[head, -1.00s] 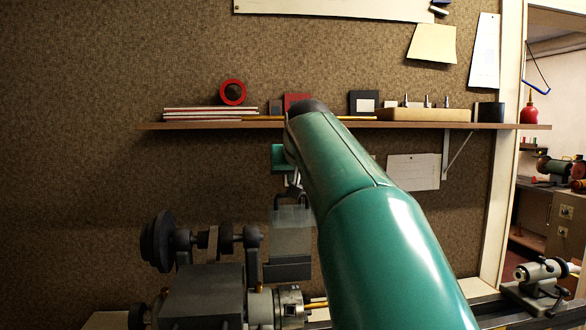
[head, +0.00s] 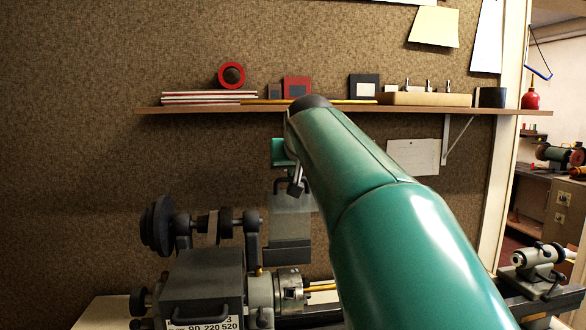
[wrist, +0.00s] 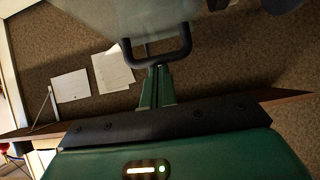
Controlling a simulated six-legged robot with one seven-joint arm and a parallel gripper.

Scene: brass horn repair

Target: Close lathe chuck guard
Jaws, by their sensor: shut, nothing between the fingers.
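The chuck guard (head: 290,218) is a clear panel with a dark lower strip, standing raised above and behind the lathe chuck (head: 290,287) in the head view. Its dark U-shaped handle (wrist: 186,48) shows at the top of the wrist view, with the clear panel (wrist: 130,22) beyond it. My gripper (wrist: 158,70) is shut and empty, its green fingertips at the handle's crossbar; I cannot tell whether they touch it. In the head view my gripper (head: 296,188) is small and partly hidden by my arm, close to the handle at the panel's top.
The lathe headstock (head: 203,275) with pulleys stands below left, a brass-coloured rod in the chuck. A wall shelf (head: 200,109) with boxes and tools runs above my gripper. The tailstock (head: 537,265) is at the right. The wall between is mostly bare.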

